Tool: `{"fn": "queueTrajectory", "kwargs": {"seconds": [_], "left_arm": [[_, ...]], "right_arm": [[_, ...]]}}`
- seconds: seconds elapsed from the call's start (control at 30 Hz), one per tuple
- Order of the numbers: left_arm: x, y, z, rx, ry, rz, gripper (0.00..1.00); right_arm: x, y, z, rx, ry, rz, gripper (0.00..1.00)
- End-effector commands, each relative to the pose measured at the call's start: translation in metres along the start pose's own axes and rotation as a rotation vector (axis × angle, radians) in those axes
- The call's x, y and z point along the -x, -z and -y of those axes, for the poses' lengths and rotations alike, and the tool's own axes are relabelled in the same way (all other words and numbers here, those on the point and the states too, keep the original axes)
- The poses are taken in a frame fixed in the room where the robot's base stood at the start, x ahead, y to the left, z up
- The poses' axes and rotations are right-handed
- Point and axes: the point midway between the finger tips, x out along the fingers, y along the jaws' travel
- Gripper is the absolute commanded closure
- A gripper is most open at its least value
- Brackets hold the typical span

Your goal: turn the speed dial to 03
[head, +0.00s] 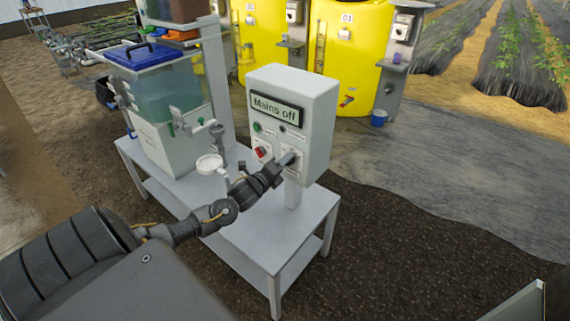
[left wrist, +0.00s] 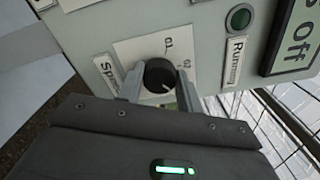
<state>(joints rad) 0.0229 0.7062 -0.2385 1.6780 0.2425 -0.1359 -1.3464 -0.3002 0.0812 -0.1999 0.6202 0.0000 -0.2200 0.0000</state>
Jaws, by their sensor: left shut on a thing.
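The speed dial (left wrist: 160,77) is a round black knob on a white plate marked with numbers, on the front of a grey control box (head: 318,115). In the left wrist view a "Speed" label sits beside it, and a pale pointer line shows on the knob. My left gripper (left wrist: 158,92) is shut on the dial, with one finger on each side of it. In the head view my left gripper (head: 287,160) reaches the lower right of the box front and hides the dial. My right gripper is not in view.
The box display (head: 277,108) reads "Mains off". A green lamp (left wrist: 238,18) labelled "Running" and a red switch (head: 260,152) are close to the dial. A tank with a blue lid (head: 140,56) stands on the same grey table (head: 260,235). Yellow tanks (head: 338,50) stand behind.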

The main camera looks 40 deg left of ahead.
Motion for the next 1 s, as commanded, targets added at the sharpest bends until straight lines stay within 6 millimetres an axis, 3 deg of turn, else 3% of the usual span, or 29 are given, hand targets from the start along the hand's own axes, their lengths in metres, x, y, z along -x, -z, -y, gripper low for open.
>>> {"fn": "queueTrajectory", "kwargs": {"seconds": [0.73, 0.77, 0.9, 1.0], "left_arm": [[-0.0002, 0.0001, 0.0006, -0.084, 0.001, -0.001, 0.87], [-0.0002, 0.0001, 0.0005, -0.084, 0.001, -0.001, 0.62], [-0.0002, 0.0001, 0.0005, -0.084, 0.001, 0.0, 0.44], [-0.0001, 0.0, 0.0004, -0.083, 0.0, 0.0, 0.43]], "right_arm": [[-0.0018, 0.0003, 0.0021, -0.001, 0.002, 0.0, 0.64], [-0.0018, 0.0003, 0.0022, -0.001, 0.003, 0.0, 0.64], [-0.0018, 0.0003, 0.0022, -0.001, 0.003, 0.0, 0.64], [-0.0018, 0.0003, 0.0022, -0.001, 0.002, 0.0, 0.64]]}}
